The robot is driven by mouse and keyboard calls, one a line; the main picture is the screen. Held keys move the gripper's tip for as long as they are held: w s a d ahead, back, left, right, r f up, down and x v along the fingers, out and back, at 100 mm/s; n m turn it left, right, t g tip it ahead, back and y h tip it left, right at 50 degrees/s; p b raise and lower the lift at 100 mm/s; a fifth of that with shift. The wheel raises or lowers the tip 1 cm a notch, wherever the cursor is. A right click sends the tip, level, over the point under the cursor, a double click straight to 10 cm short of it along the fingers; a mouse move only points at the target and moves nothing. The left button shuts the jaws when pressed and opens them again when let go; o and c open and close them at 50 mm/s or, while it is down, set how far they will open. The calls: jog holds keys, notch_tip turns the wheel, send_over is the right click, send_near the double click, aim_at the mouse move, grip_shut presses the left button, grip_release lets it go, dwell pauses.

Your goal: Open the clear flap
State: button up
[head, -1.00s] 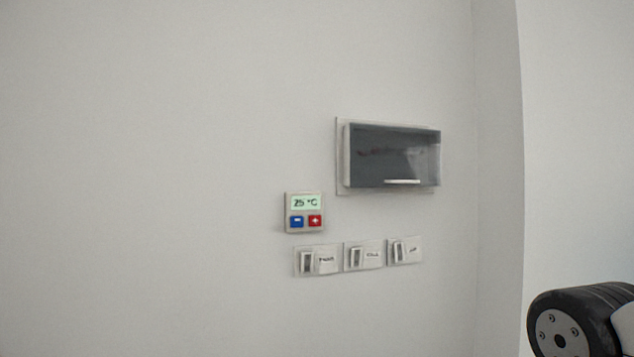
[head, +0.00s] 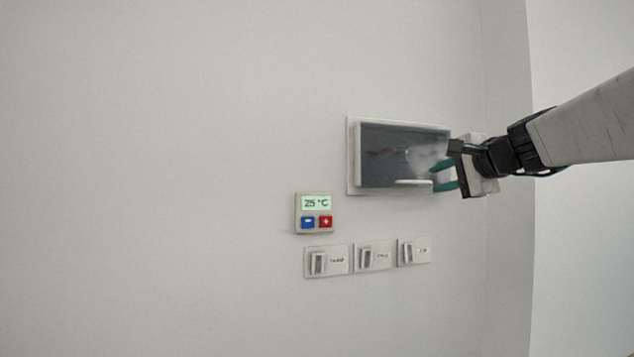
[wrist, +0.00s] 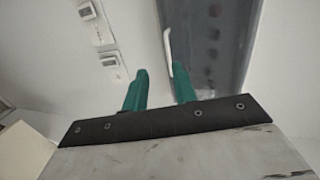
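The clear flap (head: 385,155) covers a dark, shallow wall box with a pale frame, right of centre in the head view. It looks closed. Its white handle bar (head: 412,182) runs along the lower edge. My gripper (head: 437,178) is at the right end of the box, its green fingers near the right end of the handle. In the wrist view my gripper (wrist: 158,82) shows its two fingers apart with nothing between them. The handle (wrist: 167,50) lies just beyond the right finger's tip there, beside the flap (wrist: 205,45). Whether finger and handle touch I cannot tell.
A thermostat (head: 315,213) reading 25 °C, with blue and red buttons, is on the wall below left of the box. Three labelled switches (head: 375,256) sit in a row beneath. The wall to the left is bare; a wall corner stands to the right.

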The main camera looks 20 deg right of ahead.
aim_at(420, 181)
jog(key=shift+m, duration=0.3)
jog(key=x, duration=0.2)
jog(key=d+x, duration=0.1)
jog(key=x, duration=0.2)
jog(key=r+x, duration=0.1)
jog(key=x, duration=0.1)
jog(key=shift+w+d, duration=0.15)
jog(key=shift+w, duration=0.3)
grip_shut()
